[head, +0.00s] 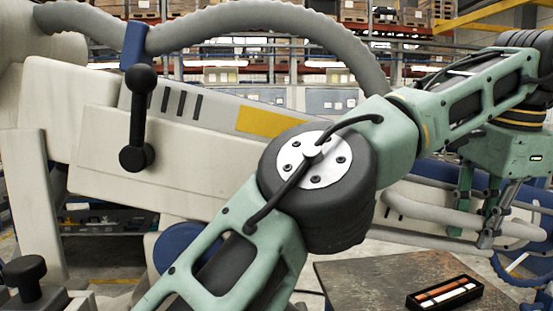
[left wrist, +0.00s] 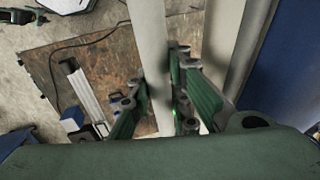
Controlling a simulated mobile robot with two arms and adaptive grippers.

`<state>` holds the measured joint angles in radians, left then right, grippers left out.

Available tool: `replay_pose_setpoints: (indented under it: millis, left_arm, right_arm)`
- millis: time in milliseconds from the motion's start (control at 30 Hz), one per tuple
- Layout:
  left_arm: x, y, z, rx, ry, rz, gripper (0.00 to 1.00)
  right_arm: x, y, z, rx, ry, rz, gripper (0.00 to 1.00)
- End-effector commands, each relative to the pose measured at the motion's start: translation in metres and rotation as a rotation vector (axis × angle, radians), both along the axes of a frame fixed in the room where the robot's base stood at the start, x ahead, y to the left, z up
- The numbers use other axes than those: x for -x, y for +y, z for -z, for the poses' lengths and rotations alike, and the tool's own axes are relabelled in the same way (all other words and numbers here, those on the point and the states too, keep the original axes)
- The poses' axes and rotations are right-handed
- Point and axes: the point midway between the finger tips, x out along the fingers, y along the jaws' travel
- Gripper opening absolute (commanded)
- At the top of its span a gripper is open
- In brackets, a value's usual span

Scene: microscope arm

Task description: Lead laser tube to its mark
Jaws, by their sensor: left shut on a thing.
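A long pale grey tube, which looks like the laser tube (head: 515,229), curves across the right of the head view. My left gripper (head: 484,236) reaches down onto it from above and is shut on it. In the left wrist view the tube (left wrist: 149,45) runs down between the two green fingers of my left gripper (left wrist: 158,95). Its lower part is partly hidden by the fingers and the palm. I cannot make out a mark for the tube. My right gripper is not in view.
The large cream microscope arm (head: 90,165) with a yellow patch fills the left and middle. A thick grey hose (head: 240,17) arches over it. A worn table (head: 350,285) with a black tray (head: 470,290) of coloured sticks stands at lower right. Shelves (head: 300,70) stand far behind.

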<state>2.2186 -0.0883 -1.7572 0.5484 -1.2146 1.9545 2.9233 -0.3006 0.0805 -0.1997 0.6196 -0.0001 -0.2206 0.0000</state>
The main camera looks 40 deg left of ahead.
Motion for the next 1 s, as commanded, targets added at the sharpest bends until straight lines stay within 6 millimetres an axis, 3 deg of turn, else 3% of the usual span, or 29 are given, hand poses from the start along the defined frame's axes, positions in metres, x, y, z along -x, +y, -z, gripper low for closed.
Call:
replay_pose_setpoints:
  millis: [600,1000]
  left_arm:
    - [0.014,0.015,-0.004,-0.005,0.006,-0.001,0.00]
    - [0.016,0.016,-0.006,-0.005,0.005,0.000,0.00]
  right_arm:
    - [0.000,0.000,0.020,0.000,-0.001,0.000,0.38]
    - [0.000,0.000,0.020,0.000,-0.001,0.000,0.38]
